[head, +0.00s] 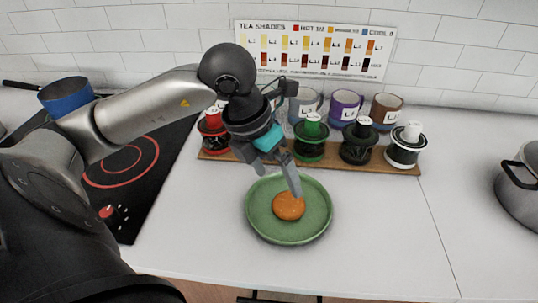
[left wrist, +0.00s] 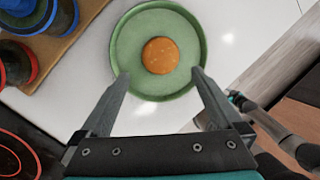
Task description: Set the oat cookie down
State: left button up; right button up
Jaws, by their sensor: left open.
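The oat cookie (head: 289,206) is a round orange-brown disc lying on a green plate (head: 259,224) on the white counter. In the left wrist view the cookie (left wrist: 160,55) lies on the plate (left wrist: 129,42), a little beyond the fingertips. My left gripper (head: 292,185) is above the plate, close to the cookie in the head view. In the left wrist view its fingers (left wrist: 160,77) are wide apart with nothing between them.
A wooden rack (head: 391,160) with several lidded jars and mugs stands behind the plate. A black cooktop (head: 128,200) with a blue pan (head: 66,98) is at left. A metal pot (head: 520,192) stands at right. The counter right of the plate is clear.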

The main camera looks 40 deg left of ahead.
pick_arm(q)
jog(key=shift+v, duration=2.3)
